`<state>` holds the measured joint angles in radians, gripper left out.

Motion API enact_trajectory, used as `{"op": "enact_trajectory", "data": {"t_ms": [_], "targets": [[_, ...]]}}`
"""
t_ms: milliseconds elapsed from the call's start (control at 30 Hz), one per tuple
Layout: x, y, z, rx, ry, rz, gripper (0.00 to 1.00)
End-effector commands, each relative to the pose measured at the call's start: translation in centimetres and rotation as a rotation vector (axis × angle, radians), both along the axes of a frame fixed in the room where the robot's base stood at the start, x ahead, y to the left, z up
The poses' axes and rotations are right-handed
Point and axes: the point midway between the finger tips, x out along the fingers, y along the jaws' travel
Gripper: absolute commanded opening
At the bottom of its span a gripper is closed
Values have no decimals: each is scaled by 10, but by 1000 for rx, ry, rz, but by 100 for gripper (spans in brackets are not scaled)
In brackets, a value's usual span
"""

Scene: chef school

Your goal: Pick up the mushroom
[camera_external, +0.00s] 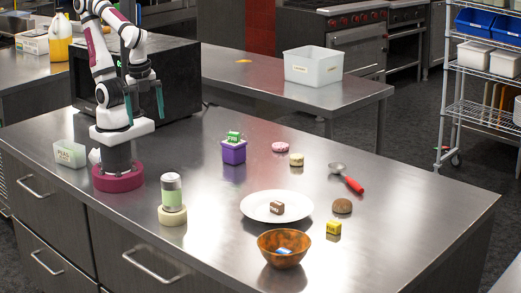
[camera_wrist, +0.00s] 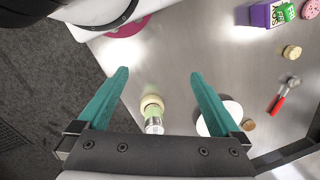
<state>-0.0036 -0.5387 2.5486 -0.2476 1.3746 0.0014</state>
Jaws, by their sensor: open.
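No thing is clearly a mushroom. A brown, rounded, cap-like object (camera_external: 342,206) sits on the steel table right of the white plate (camera_external: 254,211) and may be it. It also seems to show in the wrist view (camera_wrist: 249,125), small and partly cut off by my gripper. My gripper (camera_external: 144,104) is open and empty, high above the table near my base, far left of the brown object. In the wrist view its teal fingers (camera_wrist: 158,74) are spread wide with nothing between the tips.
A brown block (camera_external: 277,208) lies on the plate. An orange-brown bowl (camera_external: 284,249), yellow cube (camera_external: 334,228), red-handled scoop (camera_external: 348,178), purple box (camera_external: 234,152) and green-labelled can (camera_external: 171,192) stand around. A black oven (camera_external: 180,75) is behind my arm.

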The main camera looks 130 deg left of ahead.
Motion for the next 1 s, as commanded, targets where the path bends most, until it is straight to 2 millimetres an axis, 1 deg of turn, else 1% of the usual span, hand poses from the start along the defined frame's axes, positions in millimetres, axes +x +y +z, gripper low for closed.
{"op": "enact_trajectory", "data": {"t_ms": [67, 100, 133, 167, 200, 233, 267, 300, 333, 367, 400, 433, 467, 500, 533, 600, 667, 700, 767, 900, 1000], "targets": [[18, -18, -3, -123, 22, 188, 100], [39, -33, -4, -234, 36, 367, 100], [61, -44, -5, -333, 48, 537, 100], [90, -50, -6, -439, 59, 732, 100], [135, -51, -8, -586, 74, 1011, 100], [170, -43, -10, -693, 86, 1225, 100], [205, -27, -14, -800, 98, 1441, 100], [249, 5, -22, -939, 115, 1727, 100], [277, 36, -31, -1040, 128, 1938, 100], [300, 70, -43, -1140, 140, 2139, 100], [320, 118, -60, -1265, 157, 2381, 100], [329, 151, -73, -1349, 169, 2535, 100], [334, 182, -85, -1425, 179, 2671, 100], [335, 216, -101, 1457, -183, -2707, 100], [334, 237, -112, 1412, -179, -2611, 100], [329, 272, -129, 1343, -171, -2450, 100], [326, 287, -138, 1314, -168, -2375, 100], [328, 292, -143, 1305, -168, -2354, 100], [338, 293, -150, 1302, -168, -2345, 100], [375, 291, -170, 1304, -171, -2350, 100], [398, 291, -182, 1305, -169, -2351, 100]]}}
